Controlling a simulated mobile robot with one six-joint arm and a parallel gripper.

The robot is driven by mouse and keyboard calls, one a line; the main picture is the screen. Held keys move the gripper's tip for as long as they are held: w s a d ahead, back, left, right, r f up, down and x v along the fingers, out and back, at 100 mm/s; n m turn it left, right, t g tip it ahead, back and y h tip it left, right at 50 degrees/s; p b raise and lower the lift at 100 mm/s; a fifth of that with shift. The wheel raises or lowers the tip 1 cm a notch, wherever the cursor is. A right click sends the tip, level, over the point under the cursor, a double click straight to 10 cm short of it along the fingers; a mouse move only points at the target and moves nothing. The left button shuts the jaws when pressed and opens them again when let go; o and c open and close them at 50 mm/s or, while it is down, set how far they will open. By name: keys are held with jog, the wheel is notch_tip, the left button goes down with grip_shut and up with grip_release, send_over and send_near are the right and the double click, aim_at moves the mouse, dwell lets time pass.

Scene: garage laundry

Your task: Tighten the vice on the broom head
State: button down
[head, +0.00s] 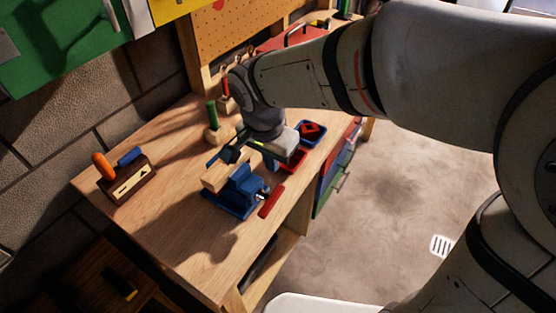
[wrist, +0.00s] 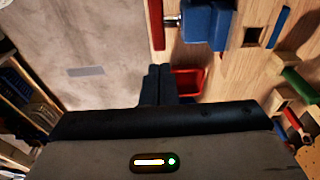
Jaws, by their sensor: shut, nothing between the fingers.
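The blue vice (head: 240,190) stands on the workbench, with a pale wooden block, the broom head (head: 214,177), at its jaws. The vice's red handle (head: 271,201) is on its right side, towards the bench's front edge. In the wrist view the vice (wrist: 205,24) is at the top, with its metal screw and the red handle (wrist: 156,25) left of it. The broom head (wrist: 252,38) there shows a dark square hole. My gripper (wrist: 158,72) is shut and empty, beside the vice and apart from the handle. Whether the jaws press on the broom head cannot be told.
A red bin (wrist: 188,82) lies right beside my fingers; a blue bin (head: 311,132) stands further along. A green-handled tool (head: 212,117) in a wooden block is behind. A wooden holder (head: 127,183) with orange and blue handles is at the left. The bench's near left is clear.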

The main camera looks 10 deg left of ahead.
aim_at(276, 190)
jog(key=f, duration=0.3)
jog(key=w+f+p, duration=0.1)
jog(key=f, duration=0.5)
jog(key=shift+w+d+f, duration=0.2)
jog(key=shift+d+f, duration=0.15)
jog(key=shift+f, duration=0.05)
jog(key=shift+a, duration=0.15)
